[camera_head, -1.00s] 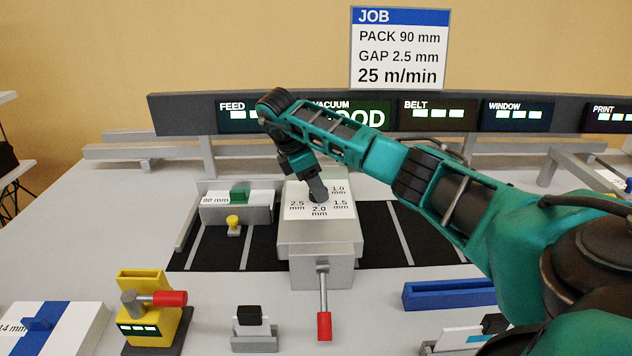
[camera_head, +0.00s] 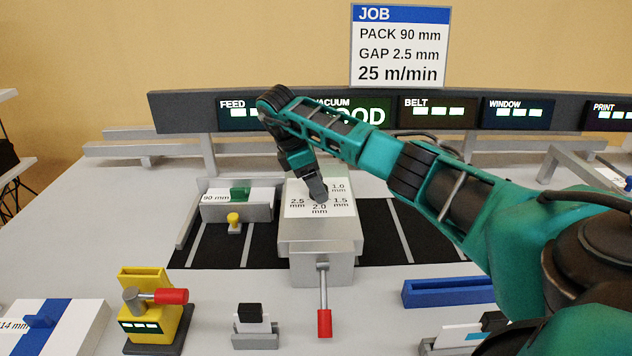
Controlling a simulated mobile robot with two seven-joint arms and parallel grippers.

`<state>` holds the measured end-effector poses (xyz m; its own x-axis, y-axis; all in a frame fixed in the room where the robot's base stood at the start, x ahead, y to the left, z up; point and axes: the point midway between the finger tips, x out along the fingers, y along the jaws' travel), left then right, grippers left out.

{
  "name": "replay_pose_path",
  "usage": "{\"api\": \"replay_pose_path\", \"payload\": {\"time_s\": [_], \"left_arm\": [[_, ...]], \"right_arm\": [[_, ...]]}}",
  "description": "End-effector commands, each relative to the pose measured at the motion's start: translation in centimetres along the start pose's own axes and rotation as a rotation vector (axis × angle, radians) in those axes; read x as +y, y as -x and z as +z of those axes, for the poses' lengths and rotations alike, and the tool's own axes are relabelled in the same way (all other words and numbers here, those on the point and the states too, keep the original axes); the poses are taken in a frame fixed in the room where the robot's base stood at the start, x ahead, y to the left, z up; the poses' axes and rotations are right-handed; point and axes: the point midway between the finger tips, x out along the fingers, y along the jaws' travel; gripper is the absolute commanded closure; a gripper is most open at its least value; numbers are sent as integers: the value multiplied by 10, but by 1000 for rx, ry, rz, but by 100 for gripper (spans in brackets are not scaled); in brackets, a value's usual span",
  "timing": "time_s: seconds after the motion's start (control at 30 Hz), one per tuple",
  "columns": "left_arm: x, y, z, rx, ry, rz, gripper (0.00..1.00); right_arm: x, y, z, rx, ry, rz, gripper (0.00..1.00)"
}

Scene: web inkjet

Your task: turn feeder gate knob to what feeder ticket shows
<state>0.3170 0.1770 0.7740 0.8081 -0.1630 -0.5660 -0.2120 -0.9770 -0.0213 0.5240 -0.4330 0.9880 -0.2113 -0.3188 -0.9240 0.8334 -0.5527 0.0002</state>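The feeder gate dial plate (camera_head: 300,211) is white, on top of a grey block (camera_head: 322,262), with marks 1.0, 1.5, 2.0 and 2.5 mm. My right gripper (camera_head: 319,195) points down at the middle of the dial and covers the knob. I cannot see the knob or where it points, nor whether the fingers are shut on it. The job sign (camera_head: 400,47) at the back reads PACK 90 mm, GAP 2.5 mm, 25 m/min. My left gripper is not in view.
A lever with a red handle (camera_head: 324,322) sticks out in front of the block. A grey guide marked 90 mm (camera_head: 262,213) stands to its left. A yellow device (camera_head: 150,316) is at front left, a blue channel (camera_head: 448,292) at right. A display bar (camera_head: 183,112) runs behind.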

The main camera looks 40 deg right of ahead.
Motion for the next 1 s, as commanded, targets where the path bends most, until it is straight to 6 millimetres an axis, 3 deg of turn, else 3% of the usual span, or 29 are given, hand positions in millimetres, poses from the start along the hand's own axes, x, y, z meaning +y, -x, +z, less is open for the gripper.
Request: {"api": "replay_pose_path", "payload": {"time_s": [0.37, 1.0], "left_arm": [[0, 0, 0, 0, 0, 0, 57], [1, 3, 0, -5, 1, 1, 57]], "right_arm": [[0, 6, 0, 1, 1, 2, 31], [1, 101, 0, 0, 0, 4, 31]]}}
